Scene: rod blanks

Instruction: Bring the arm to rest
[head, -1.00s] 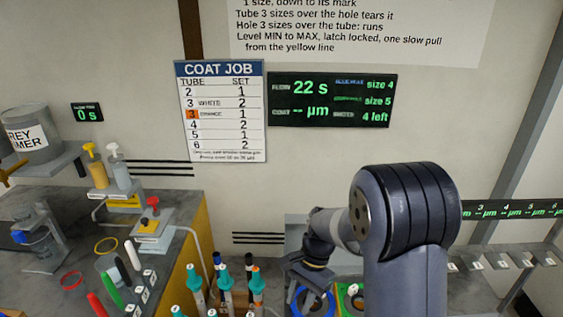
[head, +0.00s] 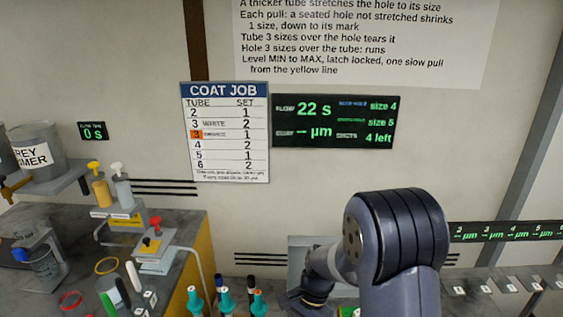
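My arm (head: 396,240) rises at the lower right of the head view and bends over to the left. Its wrist part (head: 318,285) points down near the bottom edge. My gripper's fingers are below the picture, so whether they hold anything is hidden.
Several teal-topped tubes (head: 258,302) stand at the bottom, left of my wrist. A bench (head: 190,262) at left carries pump bottles (head: 123,191), coloured rings (head: 107,266) and markers (head: 133,275). A rack with numbered slots (head: 510,284) is at right. A grey bucket (head: 35,147) sits on a shelf.

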